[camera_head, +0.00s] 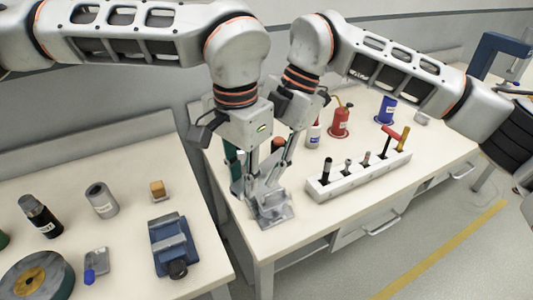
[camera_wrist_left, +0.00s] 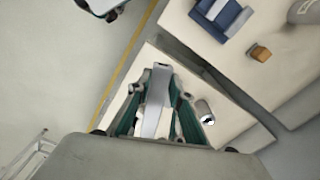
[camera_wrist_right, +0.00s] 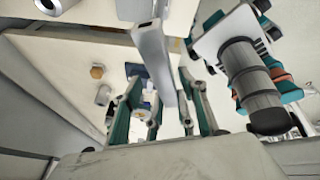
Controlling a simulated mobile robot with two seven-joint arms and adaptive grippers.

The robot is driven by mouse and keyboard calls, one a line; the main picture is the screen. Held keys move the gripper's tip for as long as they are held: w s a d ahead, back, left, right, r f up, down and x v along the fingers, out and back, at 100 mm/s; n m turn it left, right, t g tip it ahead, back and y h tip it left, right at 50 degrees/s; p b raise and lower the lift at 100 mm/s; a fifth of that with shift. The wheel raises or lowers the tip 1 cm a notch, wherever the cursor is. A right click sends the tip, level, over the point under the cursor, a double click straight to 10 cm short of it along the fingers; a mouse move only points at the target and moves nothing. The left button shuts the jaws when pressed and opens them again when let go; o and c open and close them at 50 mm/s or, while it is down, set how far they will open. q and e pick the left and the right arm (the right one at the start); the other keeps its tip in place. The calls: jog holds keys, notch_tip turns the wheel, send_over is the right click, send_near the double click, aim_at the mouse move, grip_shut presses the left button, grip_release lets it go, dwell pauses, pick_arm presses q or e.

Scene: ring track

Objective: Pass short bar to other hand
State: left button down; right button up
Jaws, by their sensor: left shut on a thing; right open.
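The short bar is a flat silver-grey bar (camera_wrist_left: 156,104). In the left wrist view it stands between the fingers of my left gripper (camera_wrist_left: 158,96), which is shut on it. In the head view my left gripper (camera_head: 262,188) is low over the near left corner of the middle bench. In the right wrist view the bar (camera_wrist_right: 154,60) reaches down toward the space between the spread fingers of my right gripper (camera_wrist_right: 162,88), which is open. I cannot tell whether they touch it. In the head view the right gripper is mostly hidden behind the left one.
A white tool rack (camera_head: 362,172) with several upright tools stands right of the grippers. A red oil can (camera_head: 339,122) and a blue container (camera_head: 386,110) stand behind it. The left bench holds a blue vise (camera_head: 174,246), a grey cylinder (camera_head: 102,200) and an orange-brown block (camera_head: 157,189).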

grip_shut()
pick_arm(q)
jog(key=c, duration=1.7)
grip_release()
pick_arm(e)
jog(key=shift+a, duration=0.1)
pick_arm(q)
jog(key=shift+r, duration=0.15)
